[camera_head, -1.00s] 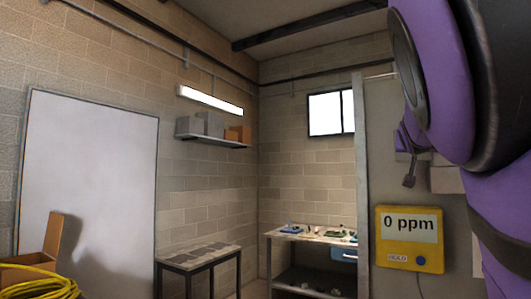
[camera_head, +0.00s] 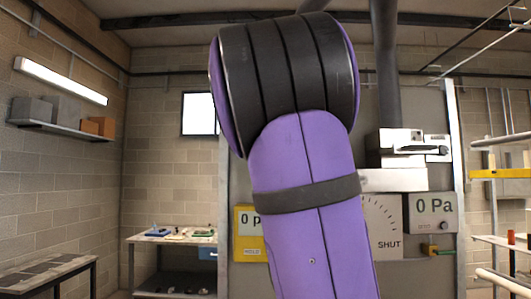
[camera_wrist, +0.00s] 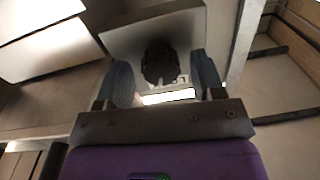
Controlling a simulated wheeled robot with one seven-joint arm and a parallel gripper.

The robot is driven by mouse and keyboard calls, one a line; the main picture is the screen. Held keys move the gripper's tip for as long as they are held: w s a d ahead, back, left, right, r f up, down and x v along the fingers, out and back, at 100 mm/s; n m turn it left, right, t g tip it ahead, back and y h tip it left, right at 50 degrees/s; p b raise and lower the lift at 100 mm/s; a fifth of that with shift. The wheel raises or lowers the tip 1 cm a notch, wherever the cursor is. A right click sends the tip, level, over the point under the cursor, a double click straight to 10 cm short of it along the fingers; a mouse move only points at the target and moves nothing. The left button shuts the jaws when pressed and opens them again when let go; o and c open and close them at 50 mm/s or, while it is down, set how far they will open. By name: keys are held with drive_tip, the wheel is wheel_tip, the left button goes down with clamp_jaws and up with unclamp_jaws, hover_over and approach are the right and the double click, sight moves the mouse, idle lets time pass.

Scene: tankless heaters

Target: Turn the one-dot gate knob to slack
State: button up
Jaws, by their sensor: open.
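In the wrist view my gripper (camera_wrist: 163,76) is open, with its two dark blue fingers apart and nothing visibly held. A dark round part (camera_wrist: 158,60) shows beyond the gap between the fingers, against a grey-brown surface; I cannot tell whether it is a knob. In the head view my purple arm hides the middle of the grey wall panel. A white dial plate (camera_head: 384,225) marked SHUT shows partly to the right of the arm. I cannot make out a one-dot knob or a slack mark. My gripper is not clearly visible in the head view.
A grey meter (camera_head: 433,213) reading 0 Pa is right of the dial plate. A yellow meter (camera_head: 248,232) is partly hidden left of my arm. A workbench (camera_head: 145,240) with small items stands at the left back. Pipes and rails run at the far right.

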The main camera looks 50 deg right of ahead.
drive_tip(key=shift+w+d, duration=0.1)
drive_tip(key=shift+d, duration=0.05)
drive_tip(key=c, duration=0.9)
drive_tip(key=shift+n, duration=0.8)
drive_tip(key=o, duration=0.9)
